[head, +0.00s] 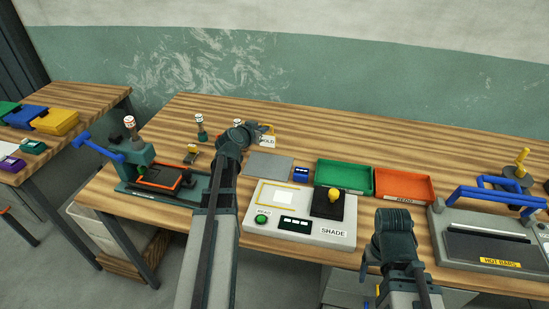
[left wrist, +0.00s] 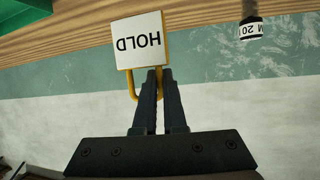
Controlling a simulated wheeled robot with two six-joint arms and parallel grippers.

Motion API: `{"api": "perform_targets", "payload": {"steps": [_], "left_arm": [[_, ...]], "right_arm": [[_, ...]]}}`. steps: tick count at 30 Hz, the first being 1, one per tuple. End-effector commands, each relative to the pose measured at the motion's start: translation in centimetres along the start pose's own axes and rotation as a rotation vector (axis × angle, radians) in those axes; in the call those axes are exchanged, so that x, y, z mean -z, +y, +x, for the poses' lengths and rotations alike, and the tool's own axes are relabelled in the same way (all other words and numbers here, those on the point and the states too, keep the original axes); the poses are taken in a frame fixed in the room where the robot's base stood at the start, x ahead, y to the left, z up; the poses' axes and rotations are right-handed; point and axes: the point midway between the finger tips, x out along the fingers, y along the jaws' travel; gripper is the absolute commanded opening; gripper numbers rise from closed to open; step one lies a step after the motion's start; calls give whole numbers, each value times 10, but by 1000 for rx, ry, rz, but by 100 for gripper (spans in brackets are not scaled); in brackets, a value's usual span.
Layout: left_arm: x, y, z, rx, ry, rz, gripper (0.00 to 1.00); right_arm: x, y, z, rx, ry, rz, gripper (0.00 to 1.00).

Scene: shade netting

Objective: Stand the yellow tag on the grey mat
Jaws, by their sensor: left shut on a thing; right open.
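The yellow tag (left wrist: 139,42) is a yellow wire frame with a white plate reading HOLD, upside down in the left wrist view. It also shows in the head view (head: 267,142), just behind the grey mat's back edge in the picture. My left gripper (head: 260,128) is shut on the tag's yellow frame; its fingers also show in the left wrist view (left wrist: 159,78). The grey mat (head: 269,166) lies flat and bare on the bench. I cannot tell how high the tag is above the bench. My right gripper (head: 391,240) is at the bench's front edge, open, its fingertips mostly hidden.
A SHADE panel (head: 285,228) lies in front. A green press (head: 138,158) and stamps stand left; a heat-bar machine (head: 490,240) stands right.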

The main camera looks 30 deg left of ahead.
Motion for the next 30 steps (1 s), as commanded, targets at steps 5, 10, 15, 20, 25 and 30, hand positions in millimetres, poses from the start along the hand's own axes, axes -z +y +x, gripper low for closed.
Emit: {"api": "perform_targets", "payload": {"steps": [5,10,15,20,25,30], "left_arm": [[0,0,0,0,0,0,0],[-10,0,4,0,0,0,0],[-32,1,13,0,0,0,0],[-54,2,22,0,0,0,0],[-60,2,25,0,0,0,0],[-63,2,26,0,0,0,0]], "right_arm": [[0,0,0,0,0,0,71],[0,-1,10,0,0,0,71],[2,-3,35,0,0,0,71],[3,-6,59,0,0,0,71],[4,-6,64,0,0,0,71],[4,-6,68,0,0,0,71]]}}
